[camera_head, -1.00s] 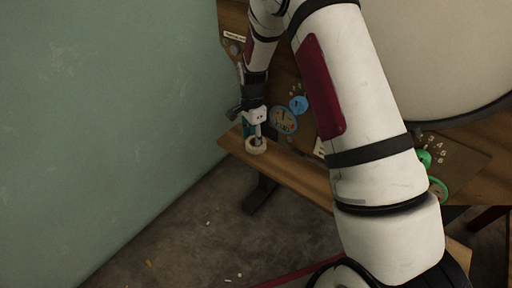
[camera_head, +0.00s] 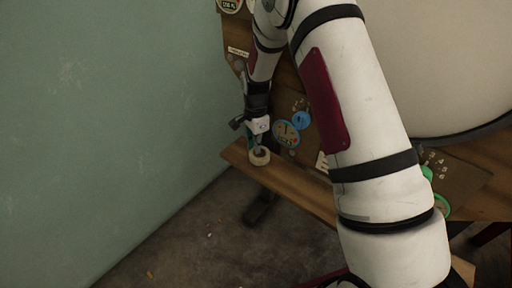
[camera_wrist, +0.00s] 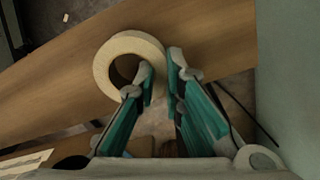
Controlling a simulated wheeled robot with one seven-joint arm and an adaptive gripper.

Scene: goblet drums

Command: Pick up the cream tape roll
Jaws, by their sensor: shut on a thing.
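The cream tape roll (camera_head: 261,158) is at the left end of a wooden plank (camera_head: 300,185) in the head view. It shows as a pale ring (camera_wrist: 106,63) in the wrist view. My gripper (camera_wrist: 161,72), with teal fingers, is shut on the ring's right wall. The left fingertip is in the hole and the right one is outside the ring. In the head view my gripper (camera_head: 258,147) reaches down to the roll from above. I cannot tell whether the roll touches the plank.
A green wall (camera_head: 110,110) stands close on the left. A wooden board with a blue disc (camera_head: 301,120) and a round badge (camera_head: 286,134) is just right of my gripper. A large pale round body (camera_head: 435,65) fills the upper right. The concrete floor (camera_head: 190,240) is below.

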